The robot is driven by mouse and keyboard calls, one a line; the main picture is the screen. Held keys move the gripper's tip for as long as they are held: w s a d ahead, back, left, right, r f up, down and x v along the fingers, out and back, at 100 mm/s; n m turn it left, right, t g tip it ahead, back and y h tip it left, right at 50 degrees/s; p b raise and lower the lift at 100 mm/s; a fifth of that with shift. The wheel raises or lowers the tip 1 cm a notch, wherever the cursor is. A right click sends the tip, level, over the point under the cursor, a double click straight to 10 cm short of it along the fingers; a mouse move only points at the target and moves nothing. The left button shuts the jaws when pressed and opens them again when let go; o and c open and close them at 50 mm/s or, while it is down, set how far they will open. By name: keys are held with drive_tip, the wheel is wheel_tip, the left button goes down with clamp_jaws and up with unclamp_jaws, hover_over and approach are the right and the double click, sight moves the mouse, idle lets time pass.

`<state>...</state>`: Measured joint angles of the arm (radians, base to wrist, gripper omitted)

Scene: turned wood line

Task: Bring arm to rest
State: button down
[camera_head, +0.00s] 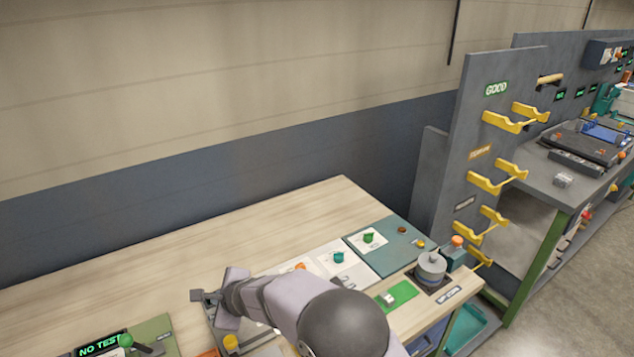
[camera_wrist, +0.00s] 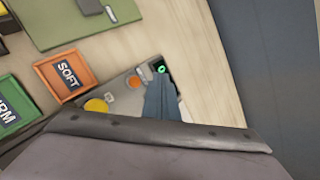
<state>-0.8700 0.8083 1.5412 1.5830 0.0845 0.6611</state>
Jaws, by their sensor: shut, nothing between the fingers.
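My arm reaches in from the bottom middle of the head view, over the wooden bench (camera_head: 170,240). My gripper (camera_head: 198,295) is at its left end, shut and empty, low over a grey device at the bench's front part. In the wrist view my own grey wrist fills the bottom. A blue-grey tapered shape stands in front of the grey device (camera_wrist: 122,92) there; I cannot tell surely what it is. The device has a yellow knob (camera_wrist: 96,105), an orange knob (camera_wrist: 134,82) and a green-lit dial. My arm hides part of the bench.
A green panel with a NO TEST display (camera_head: 100,344) is at lower left. A grey upright board with yellow hooks (camera_head: 502,122) stands right. The bench's back left is clear.

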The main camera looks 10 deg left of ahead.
drive_tip(key=d+r+n+g+h, duration=0.3)
drive_tip(key=d+n, duration=0.6)
drive_tip(key=d, duration=1.7)
drive_tip(key=s+d+n+g+h, duration=0.1)
drive_tip(key=s+d+n+h, duration=0.1)
drive_tip(key=s+d, duration=0.7)
drive_tip(key=s+d+n+g+h, duration=0.1)
drive_tip(key=s+d+n, duration=0.3)
drive_tip(key=s+d, duration=0.6)
drive_tip(key=d+h, duration=0.1)
drive_tip(key=d, duration=0.5)
drive_tip(key=shift+d+f+h, duration=0.2)
drive_tip(key=shift+d+h, duration=0.2)
